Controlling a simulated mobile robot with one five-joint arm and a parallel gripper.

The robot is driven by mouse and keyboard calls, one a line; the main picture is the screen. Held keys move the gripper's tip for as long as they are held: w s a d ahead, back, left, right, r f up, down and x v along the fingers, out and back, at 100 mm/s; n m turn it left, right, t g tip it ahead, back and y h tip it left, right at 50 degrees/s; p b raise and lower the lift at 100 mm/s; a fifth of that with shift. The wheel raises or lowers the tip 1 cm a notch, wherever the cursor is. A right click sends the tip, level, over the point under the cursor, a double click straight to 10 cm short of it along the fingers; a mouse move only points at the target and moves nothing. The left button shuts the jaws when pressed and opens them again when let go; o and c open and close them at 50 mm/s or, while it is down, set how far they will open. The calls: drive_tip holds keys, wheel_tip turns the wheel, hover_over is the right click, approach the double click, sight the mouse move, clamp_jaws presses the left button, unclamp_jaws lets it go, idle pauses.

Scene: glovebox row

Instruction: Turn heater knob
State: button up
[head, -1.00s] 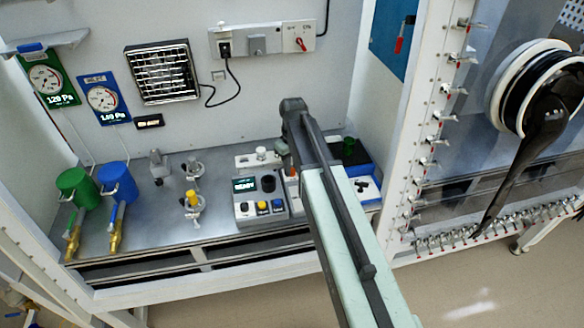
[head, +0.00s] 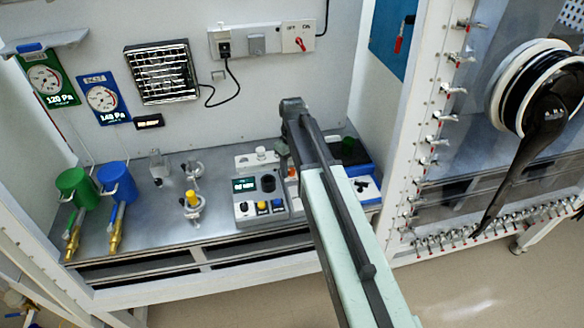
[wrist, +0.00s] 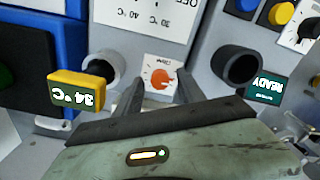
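An orange knob (wrist: 158,78) sits on a small white plate on a grey panel in the wrist view. The plate's lettering is too small to read. My gripper (wrist: 159,84) is open, with one dark finger on each side of the knob; I cannot tell whether either touches it. A yellow-framed display (wrist: 77,93) reading 34 °C upside down is left of the fingers. A white dial scale (wrist: 150,14) with OFF, 30 °C and 40 °C lies beyond the knob. In the head view my arm hides most of this panel, and an orange spot (head: 292,172) shows beside it.
A control box (head: 245,185) with a display and coloured buttons stands left of my arm. A blue unit (head: 362,172) is on the right. Green (head: 76,188) and blue (head: 116,176) canisters stand far left.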

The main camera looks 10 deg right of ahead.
sight(292, 170)
drive_tip(key=shift+r, duration=0.1)
wheel_tip(292, 170, up, 8)
drive_tip(key=p, duration=0.8)
drive_tip(key=shift+d, duration=0.1)
drive_tip(key=shift+f, duration=0.2)
